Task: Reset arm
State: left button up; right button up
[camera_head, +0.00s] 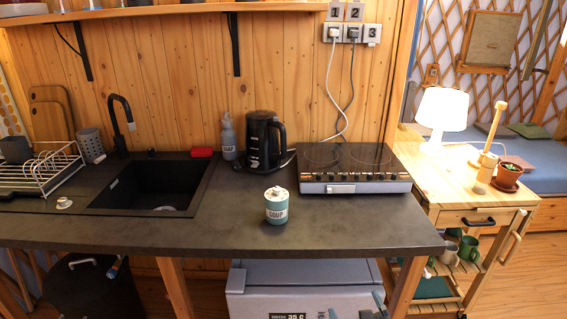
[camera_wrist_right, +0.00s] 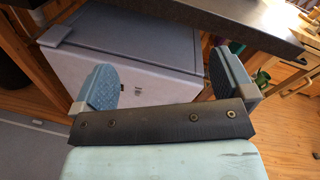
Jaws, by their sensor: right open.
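My right gripper (camera_head: 376,306) shows at the bottom edge of the head view, low in front of the counter and beside the white cool box (camera_head: 300,285). In the right wrist view my right gripper (camera_wrist_right: 167,82) has its two blue-grey pads wide apart with nothing between them. The cool box also shows behind the pads there (camera_wrist_right: 130,50). I cannot make out my left gripper in the head view.
The dark counter (camera_head: 350,232) overhangs the area near my right gripper, with a wooden leg (camera_head: 407,287) close by. A wooden cart (camera_head: 460,190) stands at right.

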jog(key=d+f+n, duration=0.2)
jog(key=d, duration=0.6)
jog(key=s+a+f+n+g+y, duration=0.1)
jog(key=s+f+n+g+y, duration=0.15)
jog(key=s+n, duration=0.65)
jog(key=s+f+n+g+y, duration=0.2)
jog(key=s+f+n+y, duration=0.15)
jog(key=n, duration=1.25)
jog(key=s+d+f+n+g+h, duration=0.3)
jog(key=s+d+f+n+h, duration=0.3)
jog(key=s+d+n, duration=0.4)
jog(key=w+a+m+y, duration=0.15)
jog(key=a+m, duration=0.25)
jog(key=a, duration=1)
notch_tip(320, 180, up, 13)
jog(key=t+p, duration=0.1)
jog(key=p, duration=1.2)
jog(key=shift+w+d+f, duration=0.2)
jog(key=shift+w, duration=0.05)
jog(key=shift+h, duration=0.25)
